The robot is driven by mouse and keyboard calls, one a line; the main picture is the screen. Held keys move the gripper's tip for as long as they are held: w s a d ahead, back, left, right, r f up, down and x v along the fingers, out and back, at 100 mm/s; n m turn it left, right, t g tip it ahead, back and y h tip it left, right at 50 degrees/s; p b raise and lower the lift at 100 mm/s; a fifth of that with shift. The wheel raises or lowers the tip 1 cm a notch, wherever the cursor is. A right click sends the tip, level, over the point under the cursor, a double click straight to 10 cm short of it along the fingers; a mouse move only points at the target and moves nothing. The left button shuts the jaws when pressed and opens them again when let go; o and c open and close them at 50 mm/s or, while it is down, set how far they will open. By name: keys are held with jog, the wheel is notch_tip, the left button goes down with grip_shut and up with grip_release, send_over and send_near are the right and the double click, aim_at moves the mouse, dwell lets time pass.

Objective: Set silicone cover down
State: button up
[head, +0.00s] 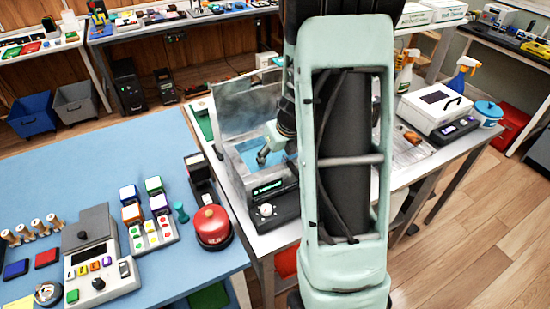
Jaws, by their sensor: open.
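My gripper (264,158) is small in the head view, open, and reaches down into an open box-shaped machine (265,208) with a dark control front and a knob. A light blue surface (248,160) shows inside the machine beside the fingers. I cannot tell whether this is the silicone cover or the machine's lining. No silicone cover can be made out with certainty. My arm hides the right part of the machine. Whether the fingertips touch anything is too small to tell.
The machine's see-through lid (245,104) stands raised behind my gripper. A red dome button (211,226) and a grey control box (98,265) are on the blue-topped table (120,160) at left. A white device (436,108) and spray bottles stand right of my arm.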

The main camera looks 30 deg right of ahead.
jog(key=p+v, duration=0.3)
jog(key=v, duration=0.8)
jog(key=shift+s, duration=0.1)
